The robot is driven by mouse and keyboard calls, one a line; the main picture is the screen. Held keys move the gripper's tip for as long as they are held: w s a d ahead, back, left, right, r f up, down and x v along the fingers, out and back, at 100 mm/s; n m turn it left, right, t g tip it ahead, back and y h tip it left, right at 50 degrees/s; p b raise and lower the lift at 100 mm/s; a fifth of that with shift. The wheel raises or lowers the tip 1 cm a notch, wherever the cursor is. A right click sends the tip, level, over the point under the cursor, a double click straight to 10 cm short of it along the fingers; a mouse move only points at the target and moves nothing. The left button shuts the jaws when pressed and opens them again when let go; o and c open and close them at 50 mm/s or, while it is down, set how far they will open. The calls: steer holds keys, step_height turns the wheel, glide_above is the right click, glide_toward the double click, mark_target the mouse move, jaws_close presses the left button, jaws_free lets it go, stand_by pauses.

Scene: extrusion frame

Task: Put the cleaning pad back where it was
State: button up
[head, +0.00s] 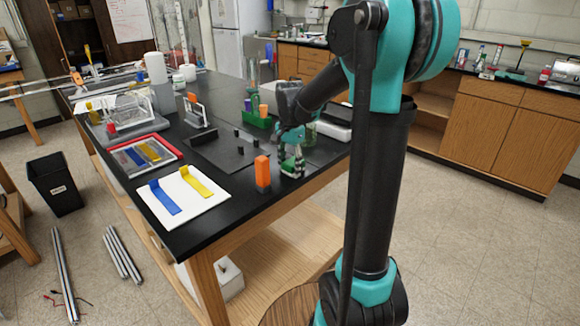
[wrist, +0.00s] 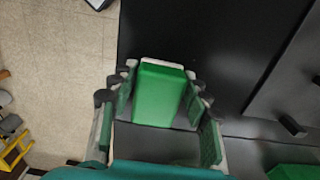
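The likely cleaning pad is a green block with a white strip along its far end (wrist: 158,95). It lies between my gripper's fingers in the wrist view. My gripper (head: 292,168) is low over the black table, close to its right edge, in the head view. In the wrist view the fingers of my gripper (wrist: 160,88) stand on both sides of the green block, their tips very close to its sides. I cannot tell whether they press on it or whether the block rests on the table. In the head view the gripper largely hides the block.
An orange block (head: 262,174) stands just left of my gripper. A green bin (head: 258,122) with upright items is behind it. A dark plate (head: 222,150) with small black pegs lies left of it. A white board (head: 211,208) with blue and yellow pieces is at the front.

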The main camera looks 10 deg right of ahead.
mark_target(290, 163)
steer(key=shift+o, duration=1.2)
steer(key=shift+r, duration=0.1)
step_height(290, 163, up, 12)
